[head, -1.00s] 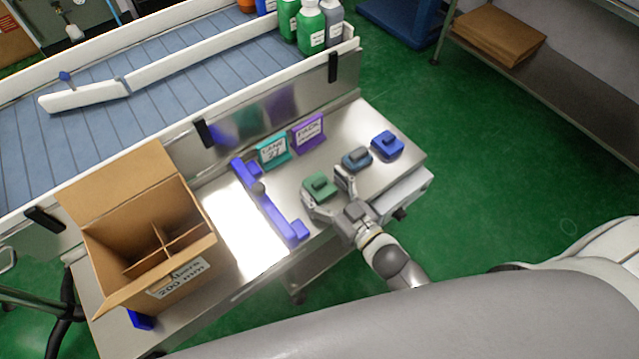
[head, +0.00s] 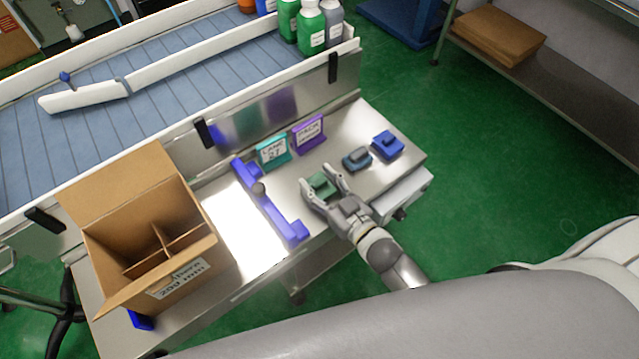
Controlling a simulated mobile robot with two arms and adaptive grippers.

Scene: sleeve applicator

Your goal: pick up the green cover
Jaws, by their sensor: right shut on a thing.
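The green cover (head: 320,184) is a small block with a raised knob, on the steel table right of the purple-blue bar. My right gripper (head: 322,188) has its two fingers on either side of the cover and is shut on it. The cover appears to be at table level; I cannot tell whether it is lifted. My left gripper is not in view.
A purple-blue bar (head: 278,214) lies left of the gripper. A teal sign (head: 273,152) and a purple sign (head: 308,133) stand behind. An open cardboard box (head: 120,262) with dividers stands at left. The steel table (head: 375,187) is bare at right.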

